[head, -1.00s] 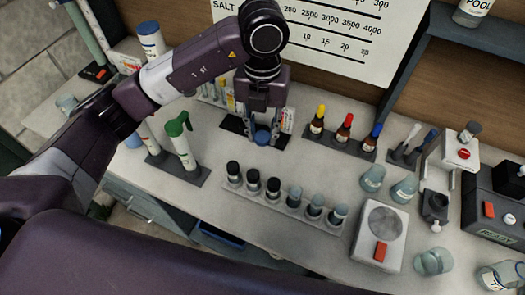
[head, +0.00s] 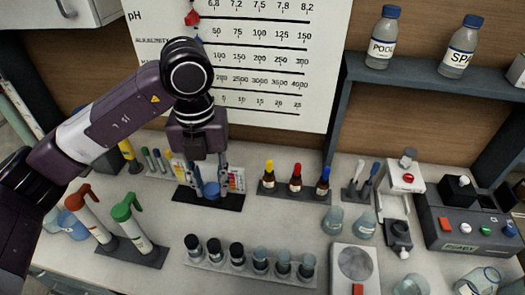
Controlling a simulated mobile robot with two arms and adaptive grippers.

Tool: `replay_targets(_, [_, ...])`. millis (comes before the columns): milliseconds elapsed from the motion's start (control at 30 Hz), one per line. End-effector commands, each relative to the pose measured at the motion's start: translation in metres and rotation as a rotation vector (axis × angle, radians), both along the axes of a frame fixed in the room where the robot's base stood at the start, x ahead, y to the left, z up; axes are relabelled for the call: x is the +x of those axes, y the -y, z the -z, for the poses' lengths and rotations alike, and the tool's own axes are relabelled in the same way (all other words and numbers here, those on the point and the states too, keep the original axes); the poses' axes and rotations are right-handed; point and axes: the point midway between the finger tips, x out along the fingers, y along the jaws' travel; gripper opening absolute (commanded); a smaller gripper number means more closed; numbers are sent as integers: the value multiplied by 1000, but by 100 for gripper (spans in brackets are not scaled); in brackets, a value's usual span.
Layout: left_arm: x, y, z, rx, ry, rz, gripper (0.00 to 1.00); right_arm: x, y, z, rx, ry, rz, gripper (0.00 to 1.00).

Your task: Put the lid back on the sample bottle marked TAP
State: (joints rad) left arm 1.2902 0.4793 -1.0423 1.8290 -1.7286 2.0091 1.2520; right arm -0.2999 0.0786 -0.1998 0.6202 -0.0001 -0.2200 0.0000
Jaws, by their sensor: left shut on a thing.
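My left gripper (head: 210,183) points down at the back of the bench, its fingers shut on a small blue, round thing (head: 211,191) that looks like a lid. This is low over a dark stand (head: 207,201) with colour strips; I cannot tell whether it touches the stand. A clear bottle (head: 481,281) with no lid visible is at the lower right, partly cut off; its label cannot be read. No marking TAP is readable anywhere. My right gripper is not in view.
Capped bottles POOL (head: 382,42) and SPA (head: 459,52) stand on a shelf (head: 430,75). A vial rack (head: 232,265), a dropper-bottle rack (head: 285,193), glass beakers (head: 333,220), a scale (head: 354,264) and a READY device (head: 470,228) crowd the bench. Pump-topped tubes (head: 132,227) stand left.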

Motion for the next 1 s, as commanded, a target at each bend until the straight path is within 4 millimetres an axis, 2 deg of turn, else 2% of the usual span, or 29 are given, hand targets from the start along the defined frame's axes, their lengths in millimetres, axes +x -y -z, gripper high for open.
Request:
replay_targets(167, [-5,-8,8,-1,1,210,19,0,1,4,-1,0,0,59])
replay_targets(267, [-9,-15,14,-2,3,416,19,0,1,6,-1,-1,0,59])
replay_targets(1000, [-54,-63,59,3,11,2066,19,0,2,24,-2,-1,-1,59])
